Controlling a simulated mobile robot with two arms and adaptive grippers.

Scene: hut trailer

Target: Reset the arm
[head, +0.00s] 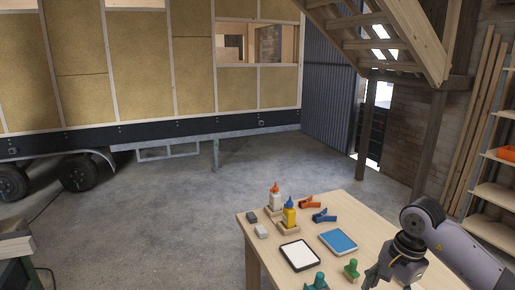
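My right arm (458,248) comes in from the lower right over the wooden table (258,232). My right gripper (378,280) points down near the front of the table, close to the right of a green object (351,269). Its fingers are small and partly cut off by the lower edge, so I cannot tell whether they are open or shut. No object shows clearly in it. My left arm and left gripper are not in view.
The table holds two glue-like bottles, one white (275,197) and one yellow (289,216), orange (310,202) and blue (324,216) tools, a white-topped pad (299,255) and a blue pad (338,242). Shelves (492,195) stand right. Open concrete floor lies left.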

